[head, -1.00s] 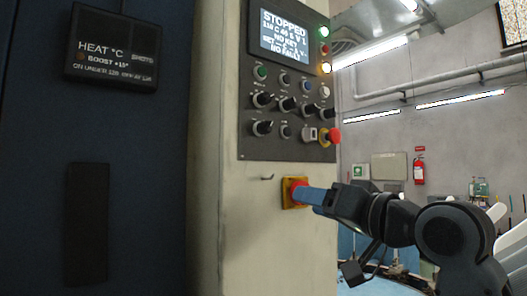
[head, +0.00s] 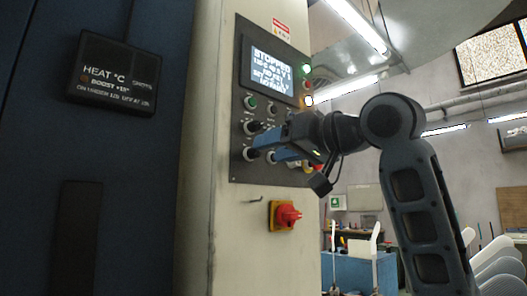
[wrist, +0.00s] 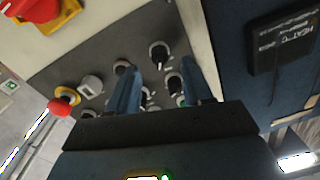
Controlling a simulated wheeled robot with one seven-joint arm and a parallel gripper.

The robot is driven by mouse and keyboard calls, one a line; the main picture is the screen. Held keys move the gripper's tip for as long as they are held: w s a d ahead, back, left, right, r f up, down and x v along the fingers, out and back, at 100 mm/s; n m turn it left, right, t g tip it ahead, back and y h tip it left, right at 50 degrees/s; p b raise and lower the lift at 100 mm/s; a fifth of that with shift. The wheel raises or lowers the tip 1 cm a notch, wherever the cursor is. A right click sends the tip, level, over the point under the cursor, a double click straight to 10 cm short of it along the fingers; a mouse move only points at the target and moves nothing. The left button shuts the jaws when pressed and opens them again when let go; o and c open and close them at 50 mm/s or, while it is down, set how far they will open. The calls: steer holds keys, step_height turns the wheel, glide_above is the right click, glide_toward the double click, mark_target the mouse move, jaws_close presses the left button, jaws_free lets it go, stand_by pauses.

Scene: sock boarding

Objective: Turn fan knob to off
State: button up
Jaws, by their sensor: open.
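The control panel (head: 238,175) is a dark grey plate with several black rotary knobs. The labels are too small to read, so I cannot tell which is the fan knob. My gripper (head: 266,154) is in front of the lowest knob row, its blue fingers open and pointing at the panel. A lower-left knob (head: 249,154) shows by the fingertips. In the wrist view, a black knob (wrist: 160,55) with a white pointer line and another knob (wrist: 172,83) lie between the open fingers (wrist: 163,72). I cannot tell whether a finger touches a knob. My gripper hides part of the lower right panel.
A red rotary switch (head: 286,215) on a yellow plate sits below the panel, with a small hook beside it. A red emergency button (wrist: 62,104) is at the panel's corner. The screen (head: 271,70) reads STOPPED.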

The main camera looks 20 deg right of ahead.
mark_target(255, 153)
steer(key=x, duration=0.3)
steer(key=shift+w, duration=0.2)
jaws_close()
stand_by(0.3)
